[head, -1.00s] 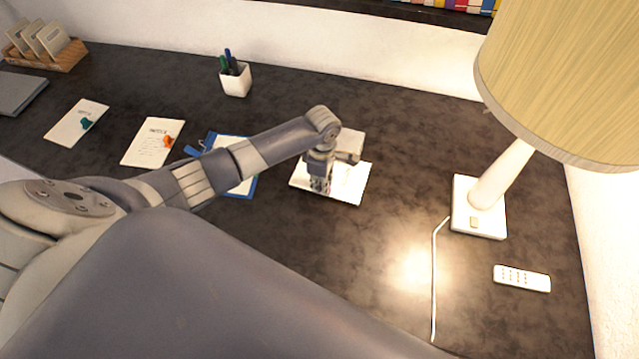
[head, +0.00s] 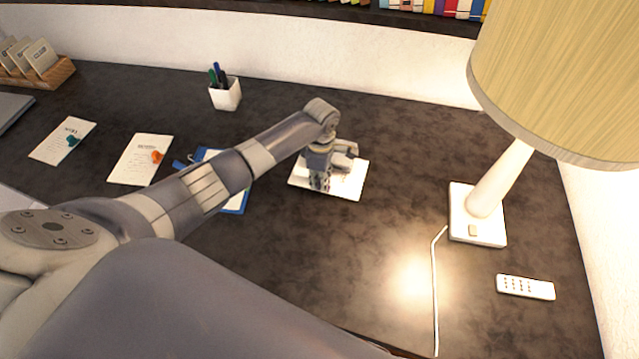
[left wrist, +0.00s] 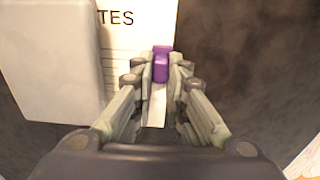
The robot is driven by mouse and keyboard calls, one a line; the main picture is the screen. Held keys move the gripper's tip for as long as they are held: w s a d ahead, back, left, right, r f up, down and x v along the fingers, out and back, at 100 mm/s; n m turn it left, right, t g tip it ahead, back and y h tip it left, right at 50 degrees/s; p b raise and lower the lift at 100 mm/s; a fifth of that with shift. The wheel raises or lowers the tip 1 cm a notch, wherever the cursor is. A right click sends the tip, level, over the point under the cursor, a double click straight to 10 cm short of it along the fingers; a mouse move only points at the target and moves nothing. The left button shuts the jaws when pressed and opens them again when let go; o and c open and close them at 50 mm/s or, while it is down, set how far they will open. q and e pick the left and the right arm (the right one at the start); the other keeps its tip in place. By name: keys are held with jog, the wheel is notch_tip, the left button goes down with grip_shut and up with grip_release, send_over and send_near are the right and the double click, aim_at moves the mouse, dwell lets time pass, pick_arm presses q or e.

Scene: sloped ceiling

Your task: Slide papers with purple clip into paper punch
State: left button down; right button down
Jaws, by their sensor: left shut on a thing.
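The white papers (head: 347,183) lie on the dark desk under my left gripper in the head view. The left wrist view shows their printed page (left wrist: 138,28), with the letters "TES" at the top. The purple clip (left wrist: 162,62) sits between the fingertips of my left gripper (left wrist: 160,80), which is shut on it. The gripper also shows in the head view (head: 320,186). A plain pale block (left wrist: 50,62), which looks like the paper punch, overlaps the left part of the page. Whether the paper edge is in its slot is hidden. My right gripper is not in view.
Notes with a teal clip (head: 64,140) and an orange clip (head: 137,165) lie left, beside a blue clipboard (head: 238,202). A pen cup (head: 227,97) stands behind. A lamp (head: 477,226) and remote (head: 525,287) are right. The desk between papers and lamp is clear.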

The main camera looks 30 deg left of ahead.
pick_arm(q)
jog(key=shift+w, duration=0.1)
jog(key=c, duration=1.5)
grip_release()
jog(key=shift+c, duration=0.2)
notch_tip(320, 180, up, 12)
